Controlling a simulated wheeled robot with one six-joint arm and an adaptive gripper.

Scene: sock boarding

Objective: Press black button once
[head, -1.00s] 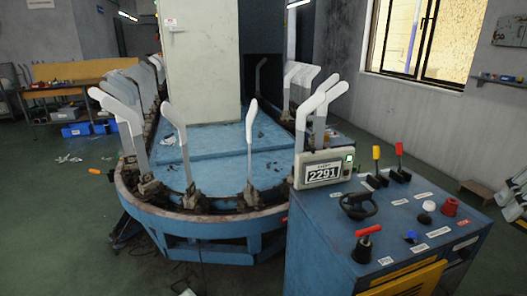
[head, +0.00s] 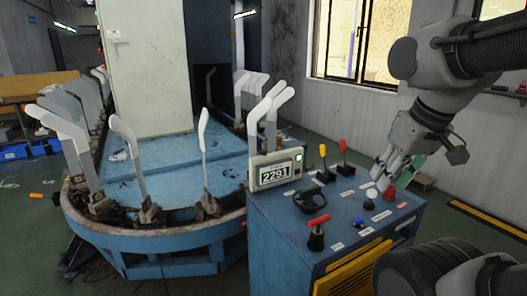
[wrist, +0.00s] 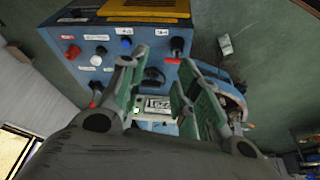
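The blue control panel (head: 285,222) stands at the lower right of the head view. A small dark button (head: 368,204), seemingly the black one, sits just below the white button (head: 371,193). It shows faintly at upper left in the wrist view (wrist: 101,50), near the white button (wrist: 96,60). My gripper (head: 383,176) is over the panel's far right part, above the white and red buttons, apparently not touching. In the wrist view, my gripper (wrist: 158,65) has its green-padded fingers wide apart, with nothing between them.
A red button (head: 389,194), blue button (head: 358,222), black handwheel (head: 311,199), red T-handle (head: 316,237), yellow lever (head: 324,165) and red lever (head: 344,157) crowd the panel. A display (head: 276,170) reads 2291. The blue rotating machine (head: 165,240) with upright sock boards stands left.

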